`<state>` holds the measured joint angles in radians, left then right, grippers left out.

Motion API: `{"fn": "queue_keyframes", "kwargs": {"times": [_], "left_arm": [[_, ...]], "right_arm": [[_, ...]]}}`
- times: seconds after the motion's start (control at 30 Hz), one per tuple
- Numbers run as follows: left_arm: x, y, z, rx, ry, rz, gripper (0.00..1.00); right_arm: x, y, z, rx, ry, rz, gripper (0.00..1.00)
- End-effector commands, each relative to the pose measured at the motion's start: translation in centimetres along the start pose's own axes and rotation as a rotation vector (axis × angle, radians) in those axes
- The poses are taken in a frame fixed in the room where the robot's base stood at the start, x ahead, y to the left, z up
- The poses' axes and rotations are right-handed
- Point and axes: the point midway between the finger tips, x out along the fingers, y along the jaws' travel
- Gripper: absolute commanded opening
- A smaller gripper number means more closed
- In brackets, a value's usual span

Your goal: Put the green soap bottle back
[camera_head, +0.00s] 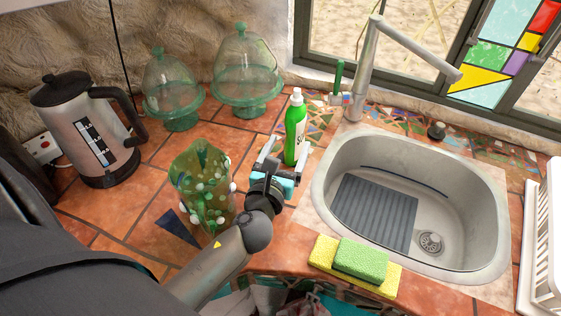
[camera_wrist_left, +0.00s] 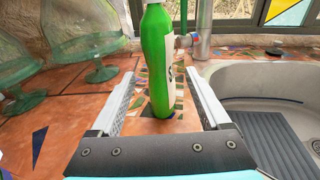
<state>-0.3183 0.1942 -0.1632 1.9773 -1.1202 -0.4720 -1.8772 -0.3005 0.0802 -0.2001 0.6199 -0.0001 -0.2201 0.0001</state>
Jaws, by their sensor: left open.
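The green soap bottle (camera_head: 294,132) stands upright on the tiled counter, left of the sink and near the mosaic strip. It has a white cap and a pale label on its right side. My left gripper (camera_head: 277,150) is open just in front of it. In the left wrist view the bottle (camera_wrist_left: 158,60) rises beyond and between the two open fingers of the gripper (camera_wrist_left: 160,100). I cannot tell whether the fingertips reach around its sides. The bottle's top is cut off in that view. My right gripper is not in view.
The sink (camera_head: 330,180) with its faucet (camera_head: 366,65) is to the right. A green glass vase (camera_head: 203,190) stands close left of my gripper. Glass domes (camera_head: 245,70), a kettle (camera_head: 85,125), sponges (camera_head: 361,260) and a white rack (camera_head: 545,240) surround the area.

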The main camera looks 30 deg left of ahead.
Motion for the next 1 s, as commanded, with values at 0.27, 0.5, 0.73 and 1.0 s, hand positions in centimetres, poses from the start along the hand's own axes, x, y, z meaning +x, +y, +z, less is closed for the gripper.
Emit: {"fn": "queue_keyframes", "kwargs": {"times": [0.27,0.5,0.73,1.0], "left_arm": [[-4.2,-0.1,-0.2,-0.001,0.003,-0.001,0.80],[-5.6,0.0,0.0,-0.001,0.000,0.000,0.80],[-5.7,0.0,0.0,0.000,-0.001,0.000,0.80],[-5.8,0.8,0.4,-0.125,0.025,0.039,0.80]], "right_arm": [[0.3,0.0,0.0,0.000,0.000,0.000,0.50],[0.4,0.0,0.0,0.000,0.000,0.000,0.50],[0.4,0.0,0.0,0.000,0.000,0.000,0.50],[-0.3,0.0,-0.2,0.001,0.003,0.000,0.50]]}}
